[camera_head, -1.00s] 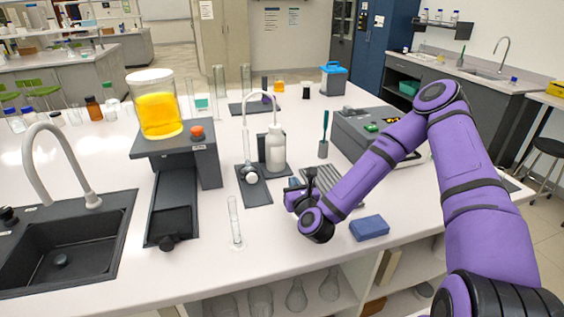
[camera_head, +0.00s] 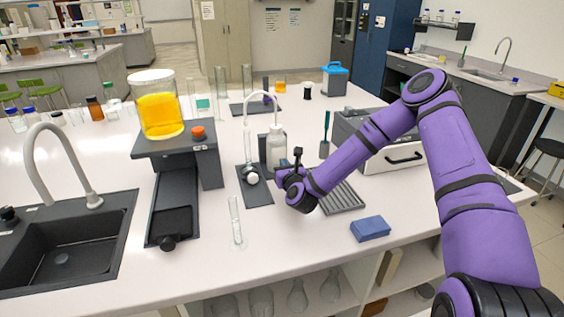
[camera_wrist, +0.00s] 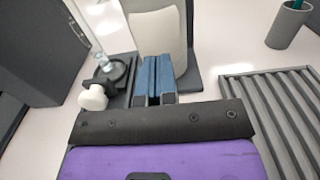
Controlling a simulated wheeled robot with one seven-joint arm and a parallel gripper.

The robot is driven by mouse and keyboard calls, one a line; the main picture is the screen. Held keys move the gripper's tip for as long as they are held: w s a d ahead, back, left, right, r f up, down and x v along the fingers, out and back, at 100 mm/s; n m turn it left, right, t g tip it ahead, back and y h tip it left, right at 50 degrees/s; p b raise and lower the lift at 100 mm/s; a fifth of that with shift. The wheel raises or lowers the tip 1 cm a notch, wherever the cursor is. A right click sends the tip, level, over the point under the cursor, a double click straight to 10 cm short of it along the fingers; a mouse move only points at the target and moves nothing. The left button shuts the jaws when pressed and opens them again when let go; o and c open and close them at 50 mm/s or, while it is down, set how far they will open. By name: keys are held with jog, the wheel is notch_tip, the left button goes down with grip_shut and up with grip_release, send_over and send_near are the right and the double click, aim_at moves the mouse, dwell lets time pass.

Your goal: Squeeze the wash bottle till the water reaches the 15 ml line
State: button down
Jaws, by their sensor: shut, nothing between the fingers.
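The white wash bottle (camera_head: 276,152) stands on a dark stand, its thin bent spout arching left. In the wrist view the bottle (camera_wrist: 160,32) is straight ahead, just beyond my fingertips. Below the spout's end, a clear glass tube (camera_wrist: 104,60) stands in a dark holder with a white knob (camera_wrist: 93,97). The water level and the 15 ml line cannot be made out. My gripper (camera_head: 284,174) is in front of the bottle; its blue fingers (camera_wrist: 155,75) are together and empty. They overlap the bottle's lower part in the wrist view; contact cannot be told.
A slender glass cylinder (camera_head: 235,222) stands at the front. A ridged grey tray (camera_head: 342,197) and blue block (camera_head: 370,228) lie right of my gripper. A grey stand (camera_head: 178,150) carries a yellow-filled jar (camera_head: 160,115) on the left. A green-handled tool stands in a grey cup (camera_wrist: 287,26).

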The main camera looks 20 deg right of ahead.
aim_at(279, 157)
jog(key=shift+w, duration=1.35)
